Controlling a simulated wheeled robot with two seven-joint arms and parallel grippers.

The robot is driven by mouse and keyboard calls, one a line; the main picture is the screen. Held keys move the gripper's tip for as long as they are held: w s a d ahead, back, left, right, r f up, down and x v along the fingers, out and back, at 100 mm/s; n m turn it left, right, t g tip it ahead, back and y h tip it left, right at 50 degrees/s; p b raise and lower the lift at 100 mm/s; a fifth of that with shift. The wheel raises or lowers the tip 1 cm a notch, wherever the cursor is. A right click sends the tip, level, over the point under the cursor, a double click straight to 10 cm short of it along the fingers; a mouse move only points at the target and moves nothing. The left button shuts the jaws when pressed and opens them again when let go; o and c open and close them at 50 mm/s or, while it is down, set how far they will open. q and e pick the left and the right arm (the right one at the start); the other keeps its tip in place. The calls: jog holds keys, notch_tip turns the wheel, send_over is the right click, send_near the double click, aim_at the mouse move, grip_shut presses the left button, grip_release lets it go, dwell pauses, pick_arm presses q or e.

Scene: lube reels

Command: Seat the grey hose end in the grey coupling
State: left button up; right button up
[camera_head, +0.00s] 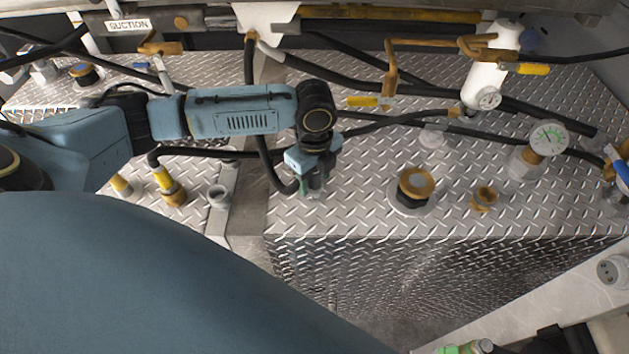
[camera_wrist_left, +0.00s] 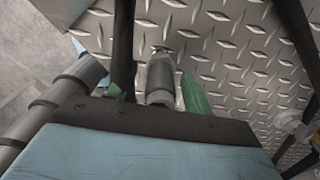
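My left gripper (camera_head: 313,187) points down over the tread-plate deck, near its front left edge. In the left wrist view its green fingertips (camera_wrist_left: 158,88) stand on either side of a grey cylindrical fitting (camera_wrist_left: 159,78), apparently the grey hose end. Slight gaps seem to show beside it, so I cannot tell whether the fingers grip it. A black hose (camera_head: 264,160) hangs down and curves up beside this gripper. A grey open-topped fitting (camera_head: 218,193), perhaps the grey coupling, stands left of the gripper. A ribbed grey pipe (camera_wrist_left: 62,95) shows at left in the wrist view. My right gripper is not seen.
Yellow-banded fittings (camera_head: 168,183) stand at left. A brass cap (camera_head: 416,184), a smaller brass fitting (camera_head: 484,198) and a gauge (camera_head: 548,138) stand to the right. Black hoses (camera_head: 350,65) and yellow-handled valves (camera_head: 363,101) run behind. The deck's front edge drops away below.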

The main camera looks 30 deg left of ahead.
pick_arm(q)
grip_shut()
